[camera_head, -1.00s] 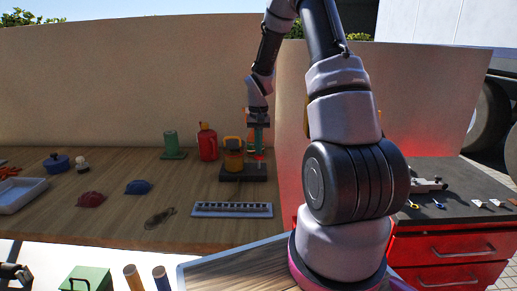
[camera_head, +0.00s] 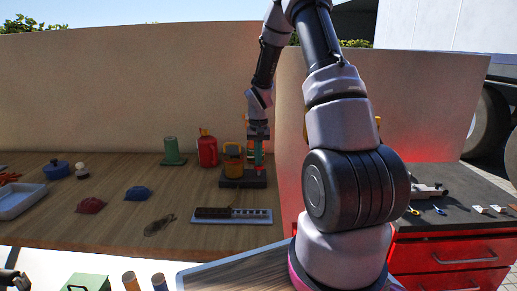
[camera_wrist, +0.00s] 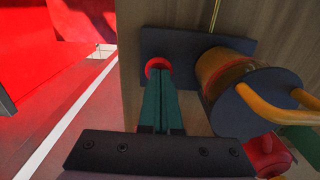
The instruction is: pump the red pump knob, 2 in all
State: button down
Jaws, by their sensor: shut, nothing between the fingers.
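The red pump knob (camera_wrist: 158,65) sits on a dark base plate (camera_wrist: 182,43), beside an amber cylinder with a dark cap and a yellow handle (camera_wrist: 262,97). My gripper (camera_wrist: 160,80) is shut and empty, its green fingers pointing down onto the knob in the wrist view. The fingertips overlap the knob and appear to touch it or be just above it. In the head view, my gripper (camera_head: 258,160) stands over the right part of the base (camera_head: 240,180), right of the amber cylinder (camera_head: 233,165). The knob is hidden there behind or under the fingers.
A red canister (camera_head: 208,150) and a green post (camera_head: 171,150) stand left of the pump. A slotted tray (camera_head: 232,215) lies in front of it. A wall panel edge (camera_head: 280,130) is close on the right.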

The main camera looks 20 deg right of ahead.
notch_tip(320, 180, up, 14)
dwell(0.4)
dwell(0.3)
jog(key=s+a+r+t, duration=0.3)
jog(key=s+a+r, duration=0.1)
jog(key=s+r, duration=0.85)
jog(key=s+a+r+t+y, duration=0.1)
jog(key=s+a+r+t, duration=0.1)
jog(key=s, duration=0.5)
jog(key=s+a+r+t+y, duration=0.1)
jog(key=s+a+r+t, duration=0.1)
jog(key=s+r, duration=0.2)
jog(key=s, duration=0.3)
jog(key=shift+w+r, duration=0.1)
jog(key=shift+w, duration=0.1)
